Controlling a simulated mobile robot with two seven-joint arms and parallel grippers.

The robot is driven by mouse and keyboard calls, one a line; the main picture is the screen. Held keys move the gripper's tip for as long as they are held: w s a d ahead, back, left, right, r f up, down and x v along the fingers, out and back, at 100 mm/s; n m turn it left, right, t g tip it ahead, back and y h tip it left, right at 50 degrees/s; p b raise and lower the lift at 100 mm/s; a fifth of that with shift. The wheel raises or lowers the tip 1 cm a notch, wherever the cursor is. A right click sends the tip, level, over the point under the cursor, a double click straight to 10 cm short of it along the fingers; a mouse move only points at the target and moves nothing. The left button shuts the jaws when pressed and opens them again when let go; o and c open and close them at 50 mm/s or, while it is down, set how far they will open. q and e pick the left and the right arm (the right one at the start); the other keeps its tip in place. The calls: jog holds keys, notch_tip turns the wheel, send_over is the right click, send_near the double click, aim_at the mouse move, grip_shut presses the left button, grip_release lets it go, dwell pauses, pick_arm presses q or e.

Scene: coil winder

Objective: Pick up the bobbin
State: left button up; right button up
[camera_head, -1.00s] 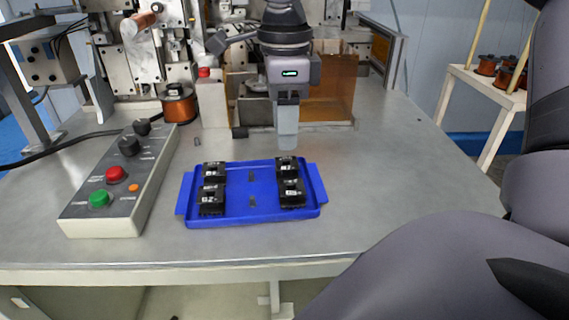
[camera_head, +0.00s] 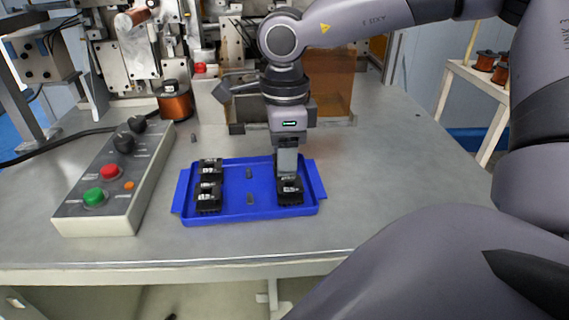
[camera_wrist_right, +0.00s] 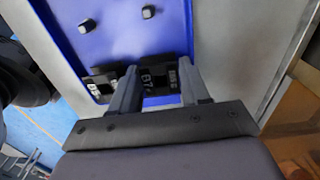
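Several small black bobbins with white labels sit in a blue tray (camera_head: 232,216) on the metal table. Two stand at the tray's left side, the back one (camera_head: 210,168) and the front one (camera_head: 208,198). At the right side a front bobbin (camera_head: 290,190) shows, and the back right one is hidden by my right gripper (camera_head: 287,172). In the right wrist view, the two fingers of my right gripper (camera_wrist_right: 158,78) are apart, one on each side of a bobbin (camera_wrist_right: 154,78). I cannot tell whether they touch it. Another bobbin (camera_wrist_right: 100,82) lies just left. My left gripper is not in view.
A control box (camera_head: 112,185) with green and red buttons stands left of the tray. A copper wire spool (camera_head: 175,103) and the winding machine (camera_head: 130,60) are behind. Two small grey pegs (camera_head: 249,174) are in the tray's middle. The table right of the tray is clear.

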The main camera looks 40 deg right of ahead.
jog(key=c, duration=0.6)
jog(key=shift+o, duration=0.2)
jog(key=shift+r, duration=0.1)
jog(key=shift+r, duration=0.5)
notch_tip(320, 180, up, 27)
jog(key=p, duration=0.3)
jog(key=shift+p, duration=0.35)
jog(key=shift+f, duration=0.1)
